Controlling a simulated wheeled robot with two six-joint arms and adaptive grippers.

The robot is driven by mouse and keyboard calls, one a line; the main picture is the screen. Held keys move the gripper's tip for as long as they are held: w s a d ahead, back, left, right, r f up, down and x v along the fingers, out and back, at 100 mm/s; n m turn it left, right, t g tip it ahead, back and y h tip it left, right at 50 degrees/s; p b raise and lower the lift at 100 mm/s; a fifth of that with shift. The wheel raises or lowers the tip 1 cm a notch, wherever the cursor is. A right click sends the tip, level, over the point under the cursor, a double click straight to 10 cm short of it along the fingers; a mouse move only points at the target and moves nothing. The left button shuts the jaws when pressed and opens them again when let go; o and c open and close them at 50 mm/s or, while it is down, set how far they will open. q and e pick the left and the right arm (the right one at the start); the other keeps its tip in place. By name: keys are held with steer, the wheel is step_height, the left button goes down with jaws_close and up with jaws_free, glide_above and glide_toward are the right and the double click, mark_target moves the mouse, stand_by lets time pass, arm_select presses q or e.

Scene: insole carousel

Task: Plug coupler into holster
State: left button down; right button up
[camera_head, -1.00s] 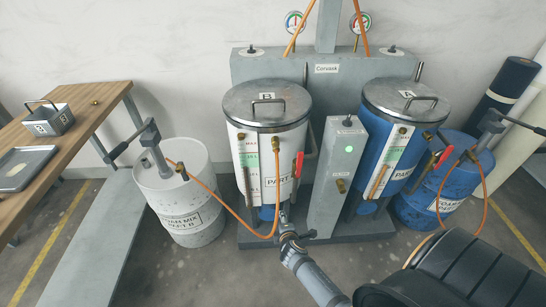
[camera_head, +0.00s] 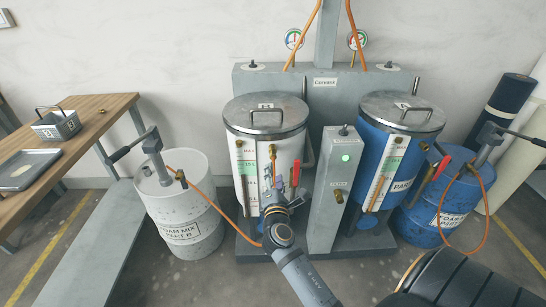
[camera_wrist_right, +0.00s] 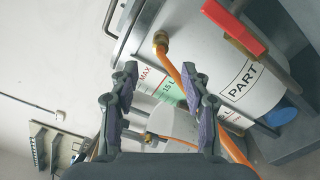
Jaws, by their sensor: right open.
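A brass coupler (camera_head: 272,150) on an orange hose sits at the front of the white tank marked B (camera_head: 245,160). It also shows in the right wrist view (camera_wrist_right: 160,40), with its hose running down between my fingers. A brass fitting on the grey post (camera_head: 338,195) may be the holster; I cannot tell for sure. My right gripper (camera_head: 280,188) is in front of the white tank, below the coupler. In the right wrist view its two fingers (camera_wrist_right: 160,75) are apart, with nothing clamped. My arm hides the lower tank front. My left gripper is not in view.
A red handle (camera_wrist_right: 235,25) sits close to the coupler. The white drum (camera_head: 180,215) with a pump stands left. The blue tank (camera_head: 375,140) and blue drum (camera_head: 440,205) stand right. A wooden table (camera_head: 85,125) is at far left.

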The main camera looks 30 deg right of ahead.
mark_target(273, 162)
steer(key=shift+x, duration=4.5)
jaws_close()
steer(key=shift+v, duration=3.05)
steer(key=shift+r+p, duration=0.1)
steer(key=shift+p, duration=0.25)
